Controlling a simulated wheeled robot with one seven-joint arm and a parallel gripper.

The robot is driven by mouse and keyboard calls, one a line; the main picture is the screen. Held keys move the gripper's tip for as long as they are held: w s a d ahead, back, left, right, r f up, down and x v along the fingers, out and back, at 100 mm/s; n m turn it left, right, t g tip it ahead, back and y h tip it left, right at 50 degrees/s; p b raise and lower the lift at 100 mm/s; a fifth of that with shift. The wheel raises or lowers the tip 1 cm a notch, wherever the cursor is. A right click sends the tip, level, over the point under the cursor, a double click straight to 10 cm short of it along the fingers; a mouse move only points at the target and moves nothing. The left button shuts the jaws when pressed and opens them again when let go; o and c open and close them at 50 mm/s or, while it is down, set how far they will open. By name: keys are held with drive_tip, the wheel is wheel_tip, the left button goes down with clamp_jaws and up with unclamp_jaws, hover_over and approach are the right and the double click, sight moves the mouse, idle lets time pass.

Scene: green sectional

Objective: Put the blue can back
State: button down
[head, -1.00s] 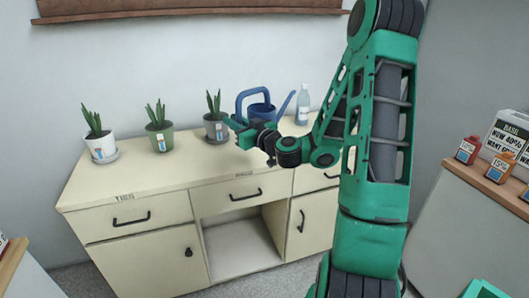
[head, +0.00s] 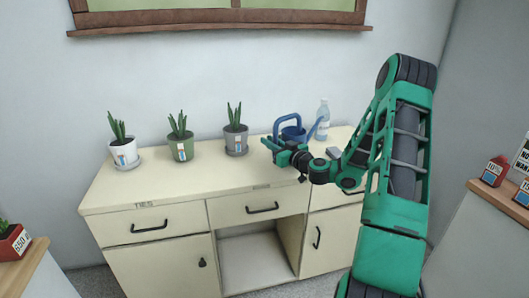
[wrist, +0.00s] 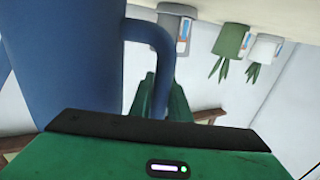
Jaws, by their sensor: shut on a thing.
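The blue can is a watering can (head: 293,133) with a loop handle and a long spout, at the right part of the cream cabinet top (head: 180,183). My gripper (head: 272,148) is at its left and front side, shut on its handle. In the wrist view, the can's blue body (wrist: 70,55) fills the upper left, and its handle (wrist: 150,35) curves down between my fingers (wrist: 172,100). The can looks upright. My gripper hides its lower part, so I cannot tell whether its base touches the top.
Three potted plants stand left of the can: white pot (head: 124,155), green pot (head: 181,150) and grey pot (head: 236,142). A clear bottle (head: 322,120) stands close behind the can's right. A small grey block (head: 334,153) lies right of my gripper. The cabinet top's front left is clear.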

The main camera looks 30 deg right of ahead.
drive_tip(key=shift+f, duration=1.45)
drive_tip(key=c, duration=1.7)
unclamp_jaws()
drive_tip(key=shift+f, duration=0.15)
drive_tip(key=shift+o, duration=0.2)
